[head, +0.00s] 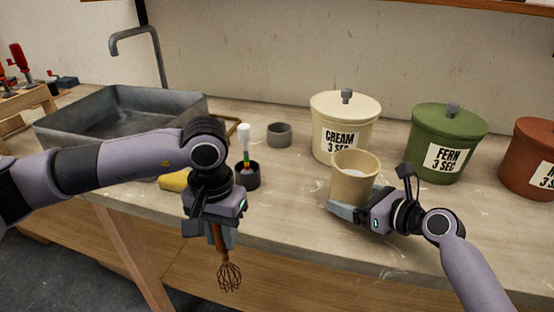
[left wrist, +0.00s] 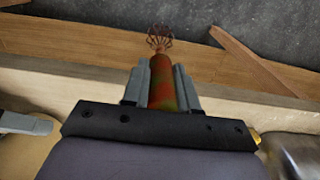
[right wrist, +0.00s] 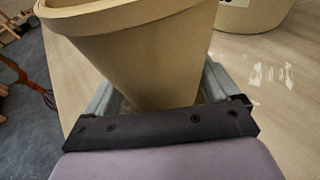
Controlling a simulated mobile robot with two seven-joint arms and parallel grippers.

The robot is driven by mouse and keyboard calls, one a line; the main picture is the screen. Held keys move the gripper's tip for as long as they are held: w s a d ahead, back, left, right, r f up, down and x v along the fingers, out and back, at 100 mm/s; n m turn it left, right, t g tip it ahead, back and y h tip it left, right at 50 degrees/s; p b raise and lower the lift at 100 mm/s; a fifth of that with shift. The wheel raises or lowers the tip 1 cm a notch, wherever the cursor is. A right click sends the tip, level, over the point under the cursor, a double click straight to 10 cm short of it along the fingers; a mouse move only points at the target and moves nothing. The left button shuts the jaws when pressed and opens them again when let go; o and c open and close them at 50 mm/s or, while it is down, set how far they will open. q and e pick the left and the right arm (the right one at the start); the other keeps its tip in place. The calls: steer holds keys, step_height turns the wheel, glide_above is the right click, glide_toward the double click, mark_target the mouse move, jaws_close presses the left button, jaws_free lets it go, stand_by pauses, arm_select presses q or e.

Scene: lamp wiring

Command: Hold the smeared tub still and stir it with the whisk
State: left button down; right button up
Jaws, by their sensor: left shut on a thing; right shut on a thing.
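The tub (head: 350,184) is a cream-coloured open pot on the bench, with something pale inside. My right gripper (head: 345,211) is shut on its lower part from the right; the tub fills the right wrist view (right wrist: 150,60) between the fingers. The whisk (head: 229,274) has a reddish-brown handle and dark wires. My left gripper (head: 222,238) is shut on its handle, and the whisk hangs wires-down in front of the bench edge, left of the tub and apart from it. In the left wrist view the whisk handle (left wrist: 168,84) shows between the fingers.
Lidded canisters in cream (head: 330,112), green (head: 440,130) and rust red (head: 530,165) stand behind and right of the tub. A dark cup (head: 247,179) with a white-topped tool, a small grey cup (head: 279,135), a yellow sponge (head: 172,182) and a sink (head: 120,120) lie left.

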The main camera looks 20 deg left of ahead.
arm_select(q)
steer(key=shift+n, duration=0.4)
steer(key=r, duration=0.3)
steer(key=s+r, duration=0.1)
steer(key=shift+d+r, duration=0.25)
steer(key=shift+d, duration=0.1)
steer(key=w+d+r+n+t, duration=0.1)
steer(key=w+d+r+n, duration=0.15)
steer(key=r, duration=0.75)
steer(key=w+d+r+n, duration=0.1)
steer(key=d+r, duration=0.3)
steer(key=r, duration=0.7)
steer(key=w+d+m+t, duration=0.2)
steer(key=w+d+m, duration=0.2)
steer(key=w+d, duration=0.85)
step_height(320, 180, down, 12)
steer(key=s+d, duration=0.1)
steer(key=shift+s+d+r, duration=0.15)
steer(key=shift+s+d, duration=0.05)
steer(key=shift+d, duration=0.1)
